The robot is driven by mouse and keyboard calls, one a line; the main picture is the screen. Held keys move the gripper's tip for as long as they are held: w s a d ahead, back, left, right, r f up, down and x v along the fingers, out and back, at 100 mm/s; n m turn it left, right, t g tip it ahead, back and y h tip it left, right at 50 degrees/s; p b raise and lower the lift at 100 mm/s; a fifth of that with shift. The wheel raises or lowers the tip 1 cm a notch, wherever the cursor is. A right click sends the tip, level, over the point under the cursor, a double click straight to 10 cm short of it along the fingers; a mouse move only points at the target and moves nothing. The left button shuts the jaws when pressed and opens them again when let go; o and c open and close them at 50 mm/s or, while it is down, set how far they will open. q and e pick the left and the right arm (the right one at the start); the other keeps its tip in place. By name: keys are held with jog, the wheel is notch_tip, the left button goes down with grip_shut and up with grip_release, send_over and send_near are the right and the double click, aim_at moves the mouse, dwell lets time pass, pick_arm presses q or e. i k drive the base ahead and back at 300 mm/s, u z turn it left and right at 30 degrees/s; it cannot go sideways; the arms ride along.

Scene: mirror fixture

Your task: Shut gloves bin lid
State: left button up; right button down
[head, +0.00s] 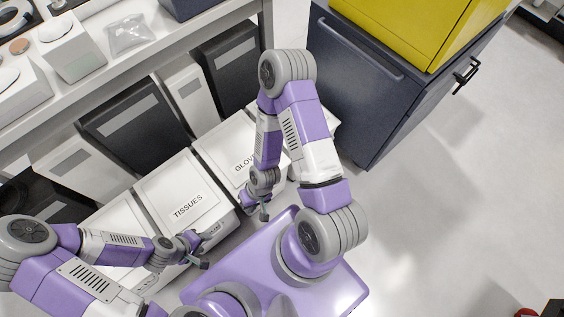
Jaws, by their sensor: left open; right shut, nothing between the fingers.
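The gloves bin (222,145) is a white box with a flat white top printed "GLO…", standing in the row under the bench. My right arm crosses its right part and hides the rest of the word. Its lid looks down flat, but I cannot tell whether it is fully shut. My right gripper (264,214) is shut and empty at the bin's front edge, pointing down; contact is not clear. My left gripper (202,262) is open and empty, low in front of the tissues bin (170,185).
Other white and dark bins (135,115) stand behind the front row under the bench (150,68). A dark cabinet (365,95) carrying a yellow box (425,30) stands right of the bins.

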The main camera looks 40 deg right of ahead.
aim_at(228, 149)
jog(key=z, duration=1.95)
jog(key=k, duration=1.05)
jog(key=u, duration=1.3)
jog(key=i, duration=0.5)
jog(key=z, duration=0.05)
